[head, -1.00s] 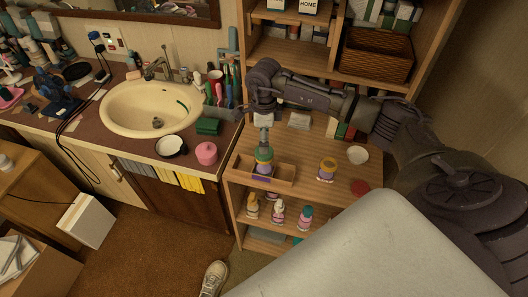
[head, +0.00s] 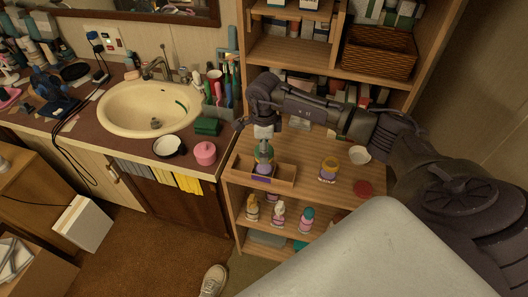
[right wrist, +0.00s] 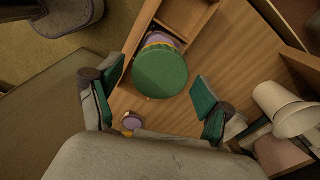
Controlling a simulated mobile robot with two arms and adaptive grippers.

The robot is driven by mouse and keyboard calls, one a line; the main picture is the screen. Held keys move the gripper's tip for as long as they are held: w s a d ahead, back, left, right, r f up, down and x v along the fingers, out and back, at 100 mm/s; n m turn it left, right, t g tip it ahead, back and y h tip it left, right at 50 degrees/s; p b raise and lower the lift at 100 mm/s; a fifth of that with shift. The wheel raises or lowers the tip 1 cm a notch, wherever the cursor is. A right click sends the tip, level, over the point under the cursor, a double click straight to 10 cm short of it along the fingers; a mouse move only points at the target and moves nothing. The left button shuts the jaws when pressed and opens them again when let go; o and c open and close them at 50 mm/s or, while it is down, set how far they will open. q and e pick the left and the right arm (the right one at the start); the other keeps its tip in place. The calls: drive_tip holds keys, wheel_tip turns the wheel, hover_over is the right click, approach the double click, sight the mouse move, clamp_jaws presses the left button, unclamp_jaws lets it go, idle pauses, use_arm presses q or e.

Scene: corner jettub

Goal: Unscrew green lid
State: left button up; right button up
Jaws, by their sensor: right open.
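The green lid (right wrist: 160,73) is a round disc on top of a jar (right wrist: 163,40) with a yellow band and purple body, seen from above in the right wrist view. In the head view the green lid (head: 263,151) sits on the jar, which stands in a compartment of a wooden tray (head: 287,183) on the shelf unit. My right gripper (right wrist: 153,86) is open, its green-padded fingers on either side of the lid with gaps showing. In the head view my right gripper (head: 264,132) is just above the lid. My left gripper is not in view.
An open-looking purple jar with a yellow rim (head: 329,170) stands to the right on the wooden top. A white bowl (head: 359,155) and a red disc (head: 363,189) are farther right. Several bottles (head: 278,213) stand on the shelf below. The sink counter (head: 105,137) is left.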

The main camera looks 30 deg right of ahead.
drive_tip(key=c, duration=1.1)
drive_tip(key=shift+f+n+b, duration=0.1)
drive_tip(key=shift+n+b, duration=0.95)
drive_tip(key=shift+n, duration=0.25)
drive_tip(key=n+b, duration=0.1)
drive_tip(key=n, duration=0.1)
drive_tip(key=shift+n+b, duration=0.3)
drive_tip(key=shift+n, duration=0.4)
drive_tip(key=shift+r, duration=0.2)
